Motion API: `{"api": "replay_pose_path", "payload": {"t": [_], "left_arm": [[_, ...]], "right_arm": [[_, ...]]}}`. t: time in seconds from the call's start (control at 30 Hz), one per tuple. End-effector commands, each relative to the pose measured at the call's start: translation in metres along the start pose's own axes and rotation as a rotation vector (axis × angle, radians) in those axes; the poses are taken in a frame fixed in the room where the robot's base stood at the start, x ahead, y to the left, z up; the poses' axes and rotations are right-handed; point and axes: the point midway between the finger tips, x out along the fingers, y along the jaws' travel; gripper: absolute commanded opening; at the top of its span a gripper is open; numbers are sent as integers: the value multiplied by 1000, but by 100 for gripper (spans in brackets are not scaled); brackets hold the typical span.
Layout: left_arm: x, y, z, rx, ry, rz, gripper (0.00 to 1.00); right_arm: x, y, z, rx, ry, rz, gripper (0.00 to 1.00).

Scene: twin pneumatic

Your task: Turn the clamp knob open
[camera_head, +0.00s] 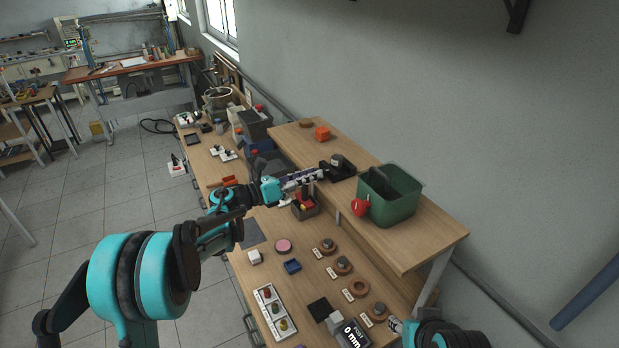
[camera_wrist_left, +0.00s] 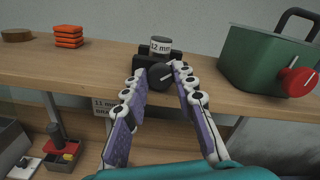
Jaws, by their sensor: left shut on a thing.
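A black clamp (camera_head: 343,166) sits at the front edge of the raised shelf. In the left wrist view, the clamp's dark body (camera_wrist_left: 142,62) carries a grey cylinder labelled 12 mm (camera_wrist_left: 161,45). Its round black knob (camera_wrist_left: 158,79), with a pale line across its face, points toward me. My left gripper (camera_head: 321,172) reaches the clamp from the left. In the left wrist view its fingertips (camera_wrist_left: 161,74) lie on both sides of the knob, shut on it. My right gripper (camera_head: 397,325) is at the bottom right, small and partly cut off; its jaw state is unclear.
A green bin (camera_head: 392,205) with a red knob (camera_head: 361,206) stands right of the clamp on the shelf. Orange blocks (camera_head: 323,133) lie farther back. A small parts box (camera_head: 305,208) is below the left gripper. Round wooden holders (camera_head: 358,289) line the lower bench.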

Motion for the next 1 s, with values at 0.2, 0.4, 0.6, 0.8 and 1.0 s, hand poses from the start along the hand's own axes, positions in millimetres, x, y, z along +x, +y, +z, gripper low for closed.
{"api": "replay_pose_path", "payload": {"t": [0.2,0.4,0.6,0.8,1.0], "left_arm": [[0,0,0,2,0,0,45],[0,0,0,3,0,0,47],[-6,1,0,3,-1,2,47],[-41,1,1,3,-1,4,47],[-85,1,0,3,-2,5,47]], "right_arm": [[0,0,0,0,0,0,40],[0,0,0,0,0,0,40],[0,0,0,0,0,0,40],[0,0,0,0,0,0,40],[0,0,0,0,0,0,40]]}}
